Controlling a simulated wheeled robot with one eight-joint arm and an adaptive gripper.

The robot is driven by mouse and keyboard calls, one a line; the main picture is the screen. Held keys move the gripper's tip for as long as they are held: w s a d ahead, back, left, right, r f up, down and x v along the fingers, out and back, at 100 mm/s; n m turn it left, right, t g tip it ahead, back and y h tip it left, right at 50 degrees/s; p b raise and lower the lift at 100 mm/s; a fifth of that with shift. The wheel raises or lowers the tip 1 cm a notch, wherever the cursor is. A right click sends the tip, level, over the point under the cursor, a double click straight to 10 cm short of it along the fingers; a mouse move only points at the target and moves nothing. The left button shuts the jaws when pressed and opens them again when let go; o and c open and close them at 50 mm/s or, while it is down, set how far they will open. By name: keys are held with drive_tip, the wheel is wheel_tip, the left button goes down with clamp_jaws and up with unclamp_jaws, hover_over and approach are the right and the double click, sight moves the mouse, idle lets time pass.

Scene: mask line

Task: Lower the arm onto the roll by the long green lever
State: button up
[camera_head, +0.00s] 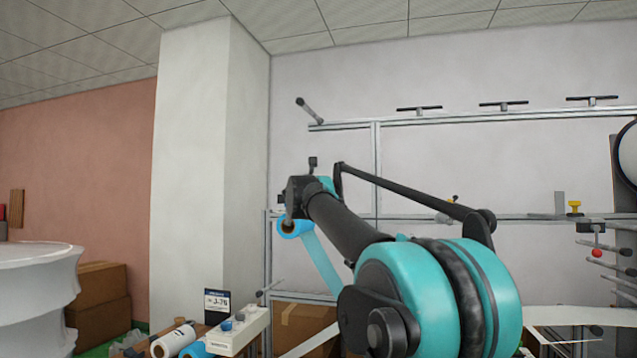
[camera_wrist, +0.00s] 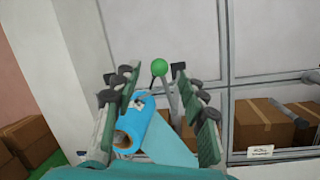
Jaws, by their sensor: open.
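In the wrist view a green ball knob (camera_wrist: 159,67) tops a thin grey lever, showing between my gripper's (camera_wrist: 156,82) two spread fingers. The fingers are open, with nothing visibly held; whether either touches the knob or lever I cannot tell. A blue roll (camera_wrist: 132,126) with a brown core lies below the knob, by the left finger, and a blue sheet runs off it to the right. In the head view the roll (camera_head: 290,228) shows at the end of my arm, its film slanting down right. My arm hides the green knob there.
A grey metal frame (camera_head: 376,185) with rails stands along the back wall. Cardboard boxes (camera_wrist: 262,122) sit low behind the lever. At the lower left, a white device (camera_head: 238,330) and a white roll (camera_head: 174,341) stand near a sign (camera_head: 217,301). A white pillar (camera_head: 190,170) rises behind.

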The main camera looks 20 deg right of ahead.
drive_tip(key=v, duration=0.7)
idle(0.3)
drive_tip(key=s+d+f+m+g, duration=0.2)
drive_tip(key=f+m, duration=0.3)
drive_tip(key=f, duration=0.4)
drive_tip(key=s+d+f+m+g+h, duration=0.1)
drive_tip(key=s+d+f+m+g, duration=0.2)
drive_tip(key=f, duration=0.7)
drive_tip(key=s+d+f+m+g, duration=0.1)
drive_tip(key=f+m+g, duration=0.1)
drive_tip(key=f+m, duration=0.55)
drive_tip(key=s+a+f+m+g+y, duration=0.2)
drive_tip(key=s+f, duration=0.3)
drive_tip(key=f, duration=0.6)
drive_tip(key=s+a+f+m+g+y, duration=0.1)
drive_tip(key=s+f+m+g, duration=0.2)
drive_tip(key=f, duration=0.9)
drive_tip(key=s+a+f+m+g+y, duration=0.1)
drive_tip(key=s+a+f+m+y, duration=0.1)
drive_tip(key=s+a+f, duration=0.4)
drive_tip(key=s+a+f+m+g+y, duration=0.1)
drive_tip(key=s+a+f+m+y, duration=0.2)
drive_tip(key=s+f, duration=0.8)
drive_tip(key=a+f+y, duration=0.2)
drive_tip(key=a, duration=0.1)
drive_tip(key=shift+a, duration=0.25)
drive_tip(key=shift+d+m, duration=0.1)
drive_tip(key=shift+m, duration=0.15)
